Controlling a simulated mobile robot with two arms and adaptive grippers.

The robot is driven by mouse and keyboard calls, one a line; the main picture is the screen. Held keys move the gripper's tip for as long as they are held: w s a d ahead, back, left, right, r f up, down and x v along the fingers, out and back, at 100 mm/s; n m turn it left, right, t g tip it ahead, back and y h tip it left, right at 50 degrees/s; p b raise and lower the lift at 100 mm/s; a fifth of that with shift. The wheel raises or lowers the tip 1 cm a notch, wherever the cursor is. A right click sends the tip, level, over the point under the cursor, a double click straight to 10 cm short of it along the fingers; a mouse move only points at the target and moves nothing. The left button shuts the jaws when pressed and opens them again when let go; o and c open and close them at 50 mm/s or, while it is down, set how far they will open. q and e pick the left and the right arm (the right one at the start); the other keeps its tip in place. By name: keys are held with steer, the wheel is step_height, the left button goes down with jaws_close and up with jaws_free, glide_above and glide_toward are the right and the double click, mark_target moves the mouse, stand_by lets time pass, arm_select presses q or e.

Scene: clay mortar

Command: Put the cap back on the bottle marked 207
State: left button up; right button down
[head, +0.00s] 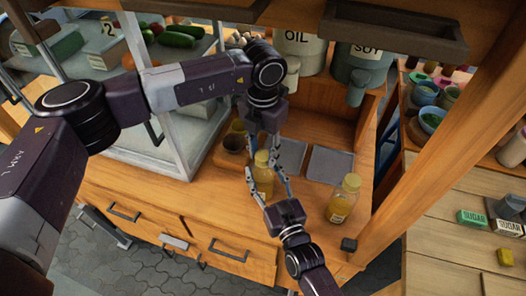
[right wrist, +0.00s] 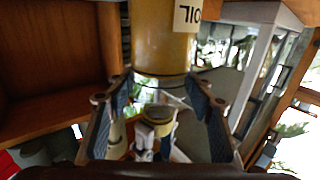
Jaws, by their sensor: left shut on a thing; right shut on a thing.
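My left gripper (head: 266,160) reaches down from above, shut on a yellowish cap (head: 262,157) at the bottle's top. The cap also shows in the right wrist view (right wrist: 161,114). I cannot tell whether the cap is seated on the neck.
A second yellow bottle (head: 339,207), capped and labelled, stands to the right. OIL (head: 298,52) and SOY (head: 358,65) containers hang above. A glass case (head: 180,130) stands left; a wooden post (head: 430,165) stands right.

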arm_select(q)
steer(key=m, duration=2.6)
steer(key=o, duration=1.3)
steer(key=shift+f, duration=0.1)
steer(key=shift+r, duration=2.3)
